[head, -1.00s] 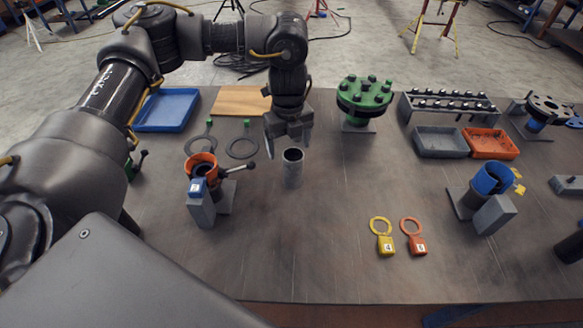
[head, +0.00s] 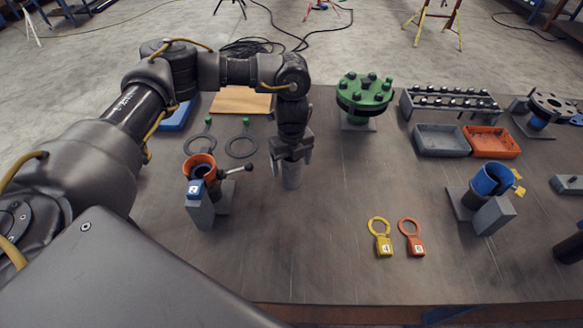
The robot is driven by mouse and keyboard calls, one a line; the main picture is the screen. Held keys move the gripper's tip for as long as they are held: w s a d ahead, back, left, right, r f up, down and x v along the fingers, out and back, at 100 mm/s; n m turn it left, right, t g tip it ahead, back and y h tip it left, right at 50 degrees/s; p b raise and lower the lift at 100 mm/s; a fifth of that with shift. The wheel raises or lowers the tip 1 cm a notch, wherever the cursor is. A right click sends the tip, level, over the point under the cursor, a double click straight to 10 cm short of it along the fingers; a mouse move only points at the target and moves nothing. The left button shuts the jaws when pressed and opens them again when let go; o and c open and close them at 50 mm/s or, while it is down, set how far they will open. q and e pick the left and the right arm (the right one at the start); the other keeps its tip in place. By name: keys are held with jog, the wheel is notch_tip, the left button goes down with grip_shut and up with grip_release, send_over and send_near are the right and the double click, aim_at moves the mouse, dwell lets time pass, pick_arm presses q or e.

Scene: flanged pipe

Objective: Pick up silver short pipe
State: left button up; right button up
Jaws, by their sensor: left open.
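The silver short pipe (head: 292,178) stands upright on the table, left of the picture's middle. My left gripper (head: 291,163) is directly over it and pointing down. Its fingers are open, one on each side of the pipe's upper part, and they hide the pipe's top rim. I cannot tell whether a finger touches the pipe. My right gripper is not in view.
An orange-topped holder with a lever (head: 201,168) stands close on the left. A green flange (head: 364,95) stands behind to the right. A yellow tag (head: 383,245) and an orange tag (head: 414,246) lie in front right. The table directly in front of the pipe is clear.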

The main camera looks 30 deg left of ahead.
pick_arm(q)
jog(key=shift+w, duration=0.1)
jog(key=c, duration=1.3)
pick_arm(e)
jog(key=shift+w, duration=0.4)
pick_arm(q)
jog(key=shift+r, duration=0.15)
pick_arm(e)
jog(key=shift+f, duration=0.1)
